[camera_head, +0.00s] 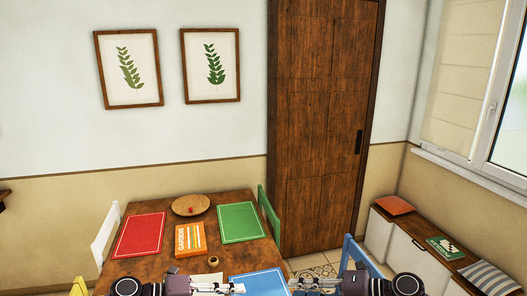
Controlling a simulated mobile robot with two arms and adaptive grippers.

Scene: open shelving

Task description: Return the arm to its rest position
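My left gripper (236,288) comes in at the bottom edge, pointing right, in front of the near part of the wooden table. My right gripper (294,284) comes in from the right at the bottom edge, pointing left toward it. A gap lies between the two. Both are small and seen side-on, partly cut by the frame, so their finger opening is unclear. I see no object clearly held in either one.
The wooden table (160,267) bears a red mat (140,235), green mat (240,222), blue mat (262,284), orange box (190,240), round plate (180,207) and small cup (213,261). Chairs surround it. A low white cabinet (405,254) stands right, beyond a blue chair (357,254).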

